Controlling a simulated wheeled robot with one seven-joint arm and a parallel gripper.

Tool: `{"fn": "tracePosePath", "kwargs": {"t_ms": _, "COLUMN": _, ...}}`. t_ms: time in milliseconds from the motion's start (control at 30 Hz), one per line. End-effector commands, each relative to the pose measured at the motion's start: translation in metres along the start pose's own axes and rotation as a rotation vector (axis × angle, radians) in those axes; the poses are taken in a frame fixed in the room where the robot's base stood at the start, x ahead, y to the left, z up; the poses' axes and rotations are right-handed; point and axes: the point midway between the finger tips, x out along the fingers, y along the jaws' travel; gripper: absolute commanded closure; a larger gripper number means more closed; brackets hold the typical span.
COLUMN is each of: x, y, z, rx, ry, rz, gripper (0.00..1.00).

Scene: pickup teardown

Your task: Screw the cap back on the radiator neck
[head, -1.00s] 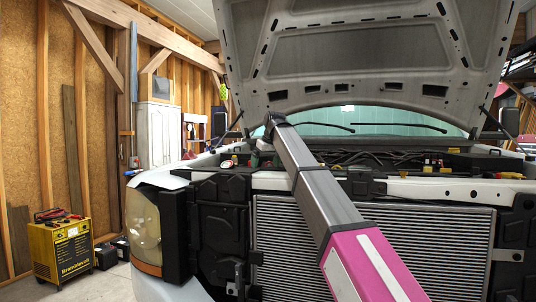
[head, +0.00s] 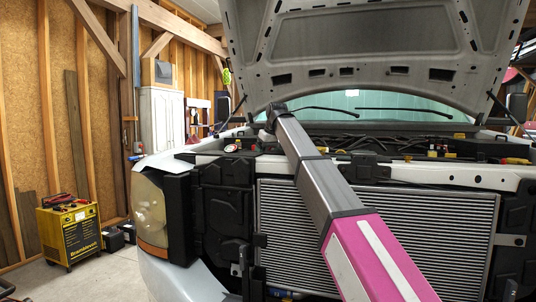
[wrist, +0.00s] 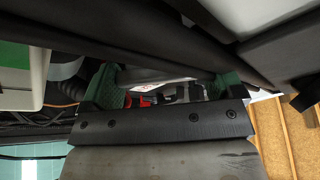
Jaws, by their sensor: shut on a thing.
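My gripper (wrist: 168,84) shows in the wrist view, with a green finger at each side. It is shut on a dark, flat piece with a white and red marking, which appears to be the cap (wrist: 160,75). The radiator (head: 420,230) is the silver finned panel at the front of the truck in the head view. My arm crosses in front of it and reaches over the front crossbar into the engine bay. The radiator neck is not visible, so I cannot tell whether the cap touches it. In the head view my gripper is hidden behind the arm and bodywork.
The raised hood (head: 375,35) hangs over the engine bay. A white crossbar (head: 425,176) runs above the radiator. The headlight (head: 151,210) is at the left. Dark parts crowd the wrist view.

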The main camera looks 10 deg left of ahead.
Motion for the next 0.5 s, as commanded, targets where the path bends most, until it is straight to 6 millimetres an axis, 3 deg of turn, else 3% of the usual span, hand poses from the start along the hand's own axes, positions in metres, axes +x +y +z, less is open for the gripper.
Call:
{"fn": "tracePosePath", "kwargs": {"t_ms": 300, "x": 0.0005, "y": -0.0013, "z": -0.0002, "rx": 0.275, "ry": 0.0, "rz": 0.115, "gripper": 0.44}}
{"fn": "tracePosePath", "kwargs": {"t_ms": 500, "x": 0.0004, "y": -0.0008, "z": -0.0002, "rx": 0.358, "ry": -0.001, "rz": 0.149, "gripper": 0.44}}
